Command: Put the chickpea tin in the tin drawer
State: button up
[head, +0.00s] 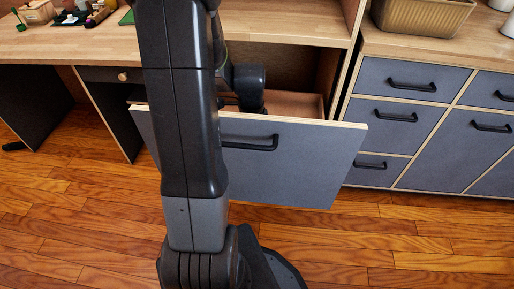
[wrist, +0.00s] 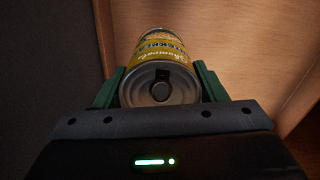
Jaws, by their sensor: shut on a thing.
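The chickpea tin (wrist: 162,62) has a yellow label and a grey metal end with a pull tab facing the wrist camera. My gripper (wrist: 160,88) is shut on the tin, with a green finger on each side of it. In the head view an open drawer (head: 310,165) with a grey front and black handle stands pulled out under the counter. My arm reaches down behind the drawer front, into or over the drawer. The tin and my gripper's fingers are hidden in the head view. In the wrist view a wooden surface (wrist: 230,40) lies beyond the tin; I cannot tell whether they touch.
Closed grey drawers (head: 400,115) with black handles are at the right. A tan basket (head: 422,14) stands on the counter above them. A desk (head: 60,45) with small items is at the left. The wooden floor (head: 400,240) in front is clear.

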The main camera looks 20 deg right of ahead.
notch_tip(320, 180, down, 8)
jog(key=shift+r+b, duration=0.15)
jog(key=shift+b, duration=0.65)
jog(key=o, duration=1.3)
notch_tip(320, 180, up, 12)
jog(key=p, duration=0.3)
